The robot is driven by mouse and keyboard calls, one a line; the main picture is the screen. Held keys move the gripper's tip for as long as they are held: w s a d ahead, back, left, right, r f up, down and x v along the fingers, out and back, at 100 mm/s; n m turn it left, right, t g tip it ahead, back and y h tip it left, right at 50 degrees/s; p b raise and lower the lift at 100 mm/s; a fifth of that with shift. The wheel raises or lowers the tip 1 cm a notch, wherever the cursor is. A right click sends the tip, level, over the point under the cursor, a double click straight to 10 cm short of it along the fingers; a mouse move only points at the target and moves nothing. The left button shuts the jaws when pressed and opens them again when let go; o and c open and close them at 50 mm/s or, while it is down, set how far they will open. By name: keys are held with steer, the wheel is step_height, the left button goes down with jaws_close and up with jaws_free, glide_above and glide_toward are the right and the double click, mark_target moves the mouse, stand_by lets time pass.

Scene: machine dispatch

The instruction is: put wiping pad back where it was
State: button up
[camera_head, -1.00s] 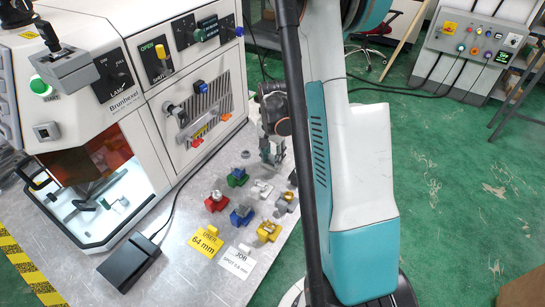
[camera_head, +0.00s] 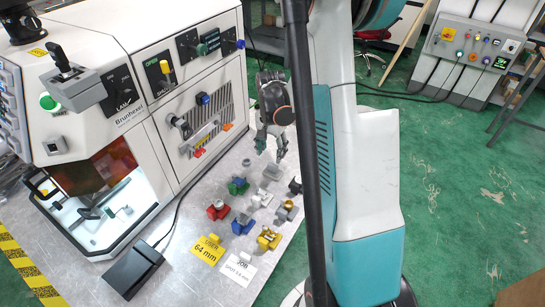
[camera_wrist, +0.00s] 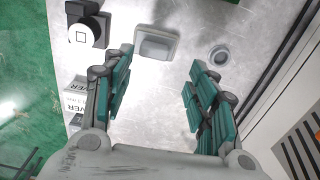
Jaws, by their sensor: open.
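A pale grey rectangular piece with a darker rim (camera_wrist: 157,44) lies flat on the metal table, past my fingertips in the wrist view. It looks like the wiping pad or a shallow tray for it; I cannot tell which. In the head view it shows as a light patch (camera_head: 272,172) just below my gripper (camera_head: 271,150). In the wrist view my gripper (camera_wrist: 161,78) has its two teal fingers wide apart, with only bare table between them. The fingers are apart from the pale piece.
A small round metal ring (camera_wrist: 219,55) lies right of the pale piece, and a black block with a white round top (camera_wrist: 85,35) lies left. Several coloured fixtures, such as a red one (camera_head: 217,210), stand nearer the front. The white machine (camera_head: 150,100) borders the table's left.

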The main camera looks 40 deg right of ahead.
mark_target(271, 163)
step_height(271, 163, up, 7)
steer(key=p, duration=0.1)
steer(key=shift+p, duration=0.3)
steer(key=shift+r, duration=0.15)
